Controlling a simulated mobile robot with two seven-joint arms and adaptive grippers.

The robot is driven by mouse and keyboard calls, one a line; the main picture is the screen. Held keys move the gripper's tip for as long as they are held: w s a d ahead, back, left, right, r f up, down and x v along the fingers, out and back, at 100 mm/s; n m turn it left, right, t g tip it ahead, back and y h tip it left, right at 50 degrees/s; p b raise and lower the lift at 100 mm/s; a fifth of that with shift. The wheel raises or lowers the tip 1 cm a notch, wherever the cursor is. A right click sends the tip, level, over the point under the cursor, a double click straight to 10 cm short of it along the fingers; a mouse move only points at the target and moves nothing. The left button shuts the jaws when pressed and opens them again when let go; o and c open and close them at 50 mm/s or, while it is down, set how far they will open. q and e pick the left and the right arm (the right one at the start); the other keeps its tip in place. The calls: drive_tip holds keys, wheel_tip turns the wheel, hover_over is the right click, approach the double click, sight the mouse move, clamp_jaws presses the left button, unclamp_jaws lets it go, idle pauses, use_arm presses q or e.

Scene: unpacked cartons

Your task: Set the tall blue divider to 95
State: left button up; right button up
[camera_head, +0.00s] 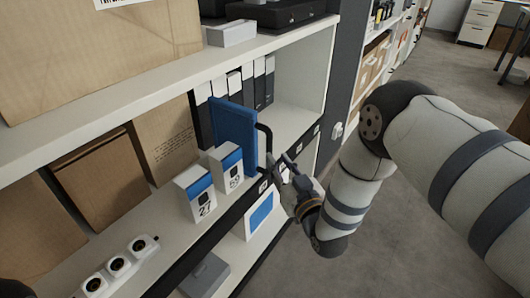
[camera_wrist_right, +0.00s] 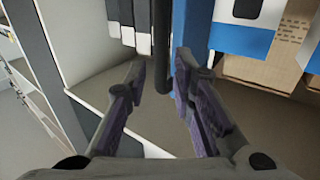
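The tall blue divider (camera_head: 235,132) stands upright on the middle shelf, behind and right of the white-and-blue cartons marked 27 (camera_head: 196,193) and 59 (camera_head: 228,168). Its black handle (camera_head: 265,140) is on its front edge. In the right wrist view the blue panel (camera_wrist_right: 189,28) is right of the black handle bar (camera_wrist_right: 163,45). My right gripper (camera_head: 280,168) is at the handle's lower part. In the wrist view its fingers (camera_wrist_right: 160,72) are apart, with the bar between their tips and a gap at the left finger.
Black-and-white binders (camera_head: 245,85) stand behind the divider. The shelf right of the divider (camera_head: 290,120) is bare.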

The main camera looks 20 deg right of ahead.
sight(270, 151)
drive_tip(key=w, duration=0.2)
drive_tip(key=w+b, duration=0.1)
drive_tip(key=w, duration=0.3)
drive_tip(key=shift+w+a, duration=0.3)
drive_tip(key=shift+w, duration=0.1)
clamp_jaws()
use_arm(q)
drive_tip(key=shift+s+f, duration=0.25)
drive_tip(key=shift+f, duration=0.4)
use_arm(e)
drive_tip(key=shift+f, duration=0.1)
